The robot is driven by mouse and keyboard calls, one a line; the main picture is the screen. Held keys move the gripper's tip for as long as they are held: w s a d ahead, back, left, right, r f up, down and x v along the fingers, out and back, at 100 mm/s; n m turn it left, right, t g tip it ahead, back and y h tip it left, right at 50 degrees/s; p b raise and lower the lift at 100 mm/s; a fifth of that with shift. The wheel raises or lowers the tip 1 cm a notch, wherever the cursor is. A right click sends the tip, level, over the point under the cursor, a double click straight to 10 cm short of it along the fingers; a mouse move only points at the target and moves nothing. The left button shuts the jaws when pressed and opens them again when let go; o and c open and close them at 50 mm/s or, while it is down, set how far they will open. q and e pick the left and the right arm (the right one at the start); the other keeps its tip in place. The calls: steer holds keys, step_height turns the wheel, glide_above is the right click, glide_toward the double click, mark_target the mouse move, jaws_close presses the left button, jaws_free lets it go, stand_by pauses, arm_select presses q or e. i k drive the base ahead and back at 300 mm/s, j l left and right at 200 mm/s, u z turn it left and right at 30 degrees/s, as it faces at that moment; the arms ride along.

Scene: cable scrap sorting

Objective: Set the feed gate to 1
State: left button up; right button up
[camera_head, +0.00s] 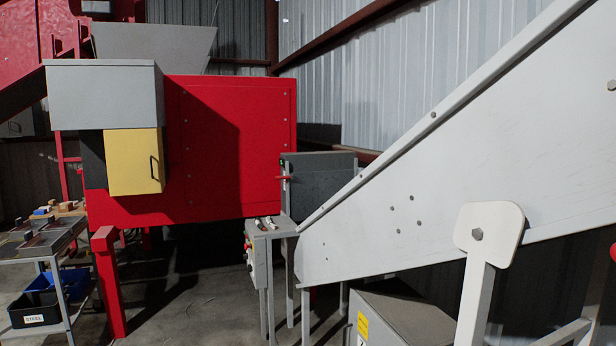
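Neither of my grippers shows in the head view. No part carries a readable "feed gate" label. A dark grey box (322,188) stands right of the red machine. A small red handle (284,178) sticks out to the left from its left edge, roughly level, with a small green mark (283,163) above it. I cannot tell if this is the feed gate, and no scale or number is readable. A grey control box (258,252) with small buttons stands below it on a stand.
The red machine (235,140) with a yellow door (134,162) fills the left middle. A white sloped conveyor (450,180) blocks the right side. A metal cart (45,265) with a black bin (35,311) stands at left.

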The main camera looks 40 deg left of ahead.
mark_target(309, 191)
steer(key=i+j, duration=0.1)
steer(key=j, duration=0.7)
steer(key=i+j, duration=0.15)
steer(key=j, duration=0.25)
steer(key=i+j, duration=0.1)
steer(key=j, duration=0.3)
steer(key=i+j, duration=0.3)
steer(key=j, duration=0.15)
steer(key=i+j, duration=0.3)
steer(key=j, duration=0.15)
steer(key=i+j, duration=0.3)
steer(key=j, duration=0.2)
steer(key=i+j, duration=0.35)
steer(key=i+j+z, duration=0.1)
steer(key=i+j, duration=0.2)
steer(key=j, duration=0.25)
